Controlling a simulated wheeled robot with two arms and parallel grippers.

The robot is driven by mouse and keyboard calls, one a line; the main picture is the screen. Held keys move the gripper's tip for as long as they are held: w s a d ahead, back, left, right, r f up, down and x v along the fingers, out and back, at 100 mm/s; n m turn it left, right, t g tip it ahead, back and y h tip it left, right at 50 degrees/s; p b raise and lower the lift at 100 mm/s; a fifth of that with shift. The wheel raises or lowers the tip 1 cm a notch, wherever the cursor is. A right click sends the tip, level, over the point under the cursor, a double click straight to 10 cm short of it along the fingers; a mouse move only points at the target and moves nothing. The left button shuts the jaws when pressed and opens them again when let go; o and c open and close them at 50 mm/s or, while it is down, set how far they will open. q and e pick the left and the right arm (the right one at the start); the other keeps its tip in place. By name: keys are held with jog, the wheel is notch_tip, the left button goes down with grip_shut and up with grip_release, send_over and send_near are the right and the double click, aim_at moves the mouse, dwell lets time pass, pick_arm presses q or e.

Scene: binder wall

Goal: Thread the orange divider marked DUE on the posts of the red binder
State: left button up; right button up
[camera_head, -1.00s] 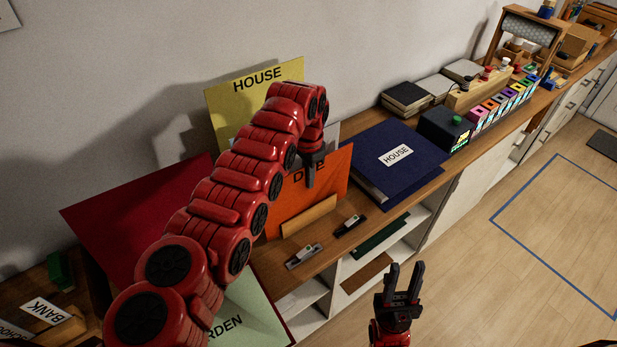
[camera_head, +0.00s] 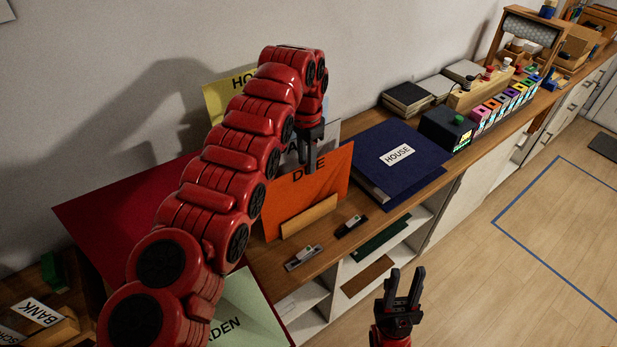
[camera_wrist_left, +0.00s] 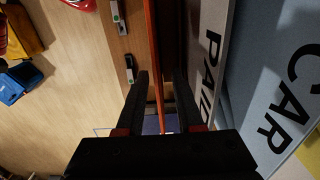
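The orange divider marked DUE (camera_head: 325,183) stands upright behind a small wooden strip on the counter. My left gripper (camera_head: 311,160) is at its top edge; one finger overlaps the lettering's top. In the left wrist view, the fingers (camera_wrist_left: 162,108) are apart, with the thin orange edge of the divider (camera_wrist_left: 153,45) between them and gaps visible. The red binder (camera_head: 115,215) lies open at the left, a pale green sheet ending in RDEN (camera_head: 245,312) on it. My left arm covers its middle, so its posts are hidden. My right gripper (camera_head: 403,290) is open and empty in front of the counter.
Behind the divider stand a grey PAID sheet (camera_wrist_left: 210,60), a blue CAR sheet (camera_wrist_left: 265,80) and a yellow HOUSE sheet (camera_head: 222,100). A navy HOUSE binder (camera_head: 420,153) lies to the right. A BANK block (camera_head: 45,315) sits far left.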

pick_arm(q)
notch_tip(320, 180, up, 12)
jog(key=p, duration=0.9)
